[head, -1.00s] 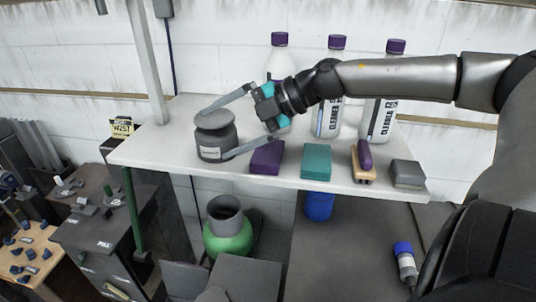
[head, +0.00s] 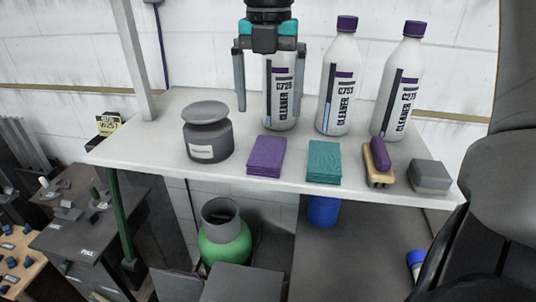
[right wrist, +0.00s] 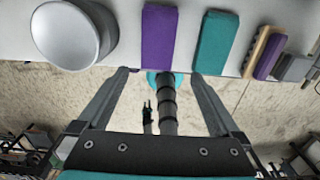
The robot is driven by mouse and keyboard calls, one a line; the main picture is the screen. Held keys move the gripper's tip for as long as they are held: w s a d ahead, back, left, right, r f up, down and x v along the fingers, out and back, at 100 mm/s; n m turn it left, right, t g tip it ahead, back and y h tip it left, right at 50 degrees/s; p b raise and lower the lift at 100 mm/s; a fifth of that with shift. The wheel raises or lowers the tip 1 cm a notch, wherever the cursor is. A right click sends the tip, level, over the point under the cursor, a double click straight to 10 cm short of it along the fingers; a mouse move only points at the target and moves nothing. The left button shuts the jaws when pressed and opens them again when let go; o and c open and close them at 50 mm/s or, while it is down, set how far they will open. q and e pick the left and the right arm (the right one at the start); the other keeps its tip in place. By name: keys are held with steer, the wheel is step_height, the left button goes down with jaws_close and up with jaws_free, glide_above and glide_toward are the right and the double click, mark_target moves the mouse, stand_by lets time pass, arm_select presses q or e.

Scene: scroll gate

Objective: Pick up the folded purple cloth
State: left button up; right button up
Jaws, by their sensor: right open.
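The folded purple cloth (head: 266,156) lies flat on the white shelf near its front edge, between the grey jar and a folded teal cloth (head: 323,162). The purple cloth also shows in the right wrist view (right wrist: 159,36), beyond the fingertips and roughly between their lines. My right gripper (head: 266,108) is open and empty, fingers pointing down, in front of the leftmost cleaner bottle. It is above and apart from the purple cloth. It shows in the right wrist view too (right wrist: 161,73). My left gripper is in neither view.
The lidded grey jar (head: 207,135) stands left of the purple cloth. Several white cleaner bottles (head: 340,85) stand at the back. A brush (head: 378,160) and a grey block (head: 430,176) lie at the right. A green container (head: 226,243) sits below the shelf.

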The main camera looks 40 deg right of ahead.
glide_above(266, 154)
steer(key=f, duration=0.5)
steer(key=shift+s+f, duration=0.3)
steer(key=shift+f, duration=0.05)
steer(key=f, duration=0.2)
steer(key=f+p, duration=0.1)
steer(key=f, duration=0.1)
steer(key=shift+w, duration=0.3)
steer(key=shift+f, duration=0.55)
steer(key=shift+c, duration=0.2)
steer(key=c, duration=1.2)
steer(key=shift+o, duration=0.2)
steer(key=shift+r, duration=0.1)
step_height(266, 154, up, 20)
